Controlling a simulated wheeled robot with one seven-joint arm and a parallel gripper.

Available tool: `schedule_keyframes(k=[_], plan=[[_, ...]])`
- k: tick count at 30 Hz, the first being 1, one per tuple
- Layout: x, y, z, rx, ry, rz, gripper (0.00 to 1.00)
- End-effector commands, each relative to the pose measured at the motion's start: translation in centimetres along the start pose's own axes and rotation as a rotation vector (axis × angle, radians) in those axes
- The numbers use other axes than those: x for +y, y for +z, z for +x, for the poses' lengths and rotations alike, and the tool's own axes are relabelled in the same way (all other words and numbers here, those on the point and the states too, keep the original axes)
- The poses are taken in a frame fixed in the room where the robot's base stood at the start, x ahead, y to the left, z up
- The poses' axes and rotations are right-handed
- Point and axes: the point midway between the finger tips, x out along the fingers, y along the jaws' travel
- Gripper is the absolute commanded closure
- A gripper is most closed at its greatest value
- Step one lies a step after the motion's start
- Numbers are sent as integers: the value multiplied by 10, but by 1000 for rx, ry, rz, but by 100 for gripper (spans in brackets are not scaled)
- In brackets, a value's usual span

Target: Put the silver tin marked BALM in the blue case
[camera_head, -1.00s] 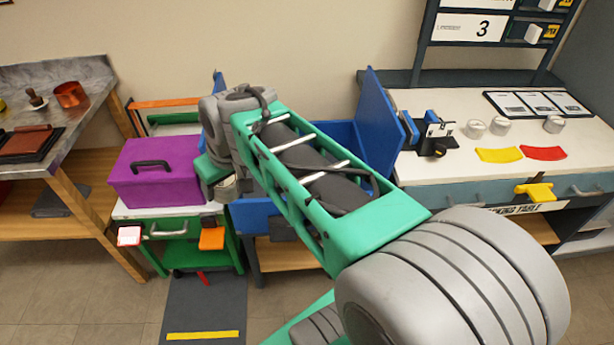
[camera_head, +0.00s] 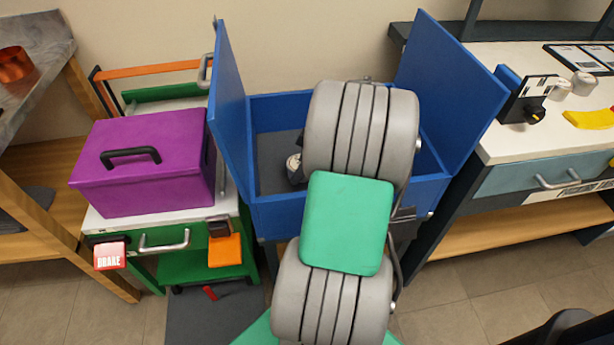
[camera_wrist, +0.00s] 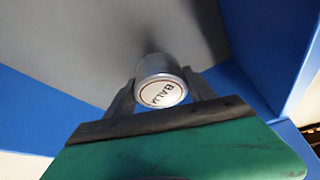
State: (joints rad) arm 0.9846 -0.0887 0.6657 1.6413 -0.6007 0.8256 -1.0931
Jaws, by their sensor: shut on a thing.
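The silver tin (camera_wrist: 161,80), its round end marked BALM facing the camera, sits between the two fingers of my gripper (camera_wrist: 160,88) in the wrist view. The gripper is shut on it. The blue case (camera_head: 262,217) stands open in the head view, its two blue lids raised to left and right. My arm reaches over its front wall and hides much of its inside. A small pale part, seemingly the tin (camera_head: 294,163), shows inside the walls beside my arm. The wrist view shows the case's grey floor (camera_wrist: 75,45) beyond the tin. I cannot tell whether they touch.
A purple box (camera_head: 150,185) stands on a green cart just left of the case. A white-topped table (camera_head: 500,145) with small silver tins and a black-and-white device is on the right. The raised lids (camera_head: 230,90) flank my arm.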

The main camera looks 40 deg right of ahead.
Motion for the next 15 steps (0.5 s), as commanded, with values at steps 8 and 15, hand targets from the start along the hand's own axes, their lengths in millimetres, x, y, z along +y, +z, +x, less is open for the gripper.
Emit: schedule_keyframes(k=[8,15], plan=[[0,20,50,0,-1,1,94],[0,22,56,0,2,-3,94]])
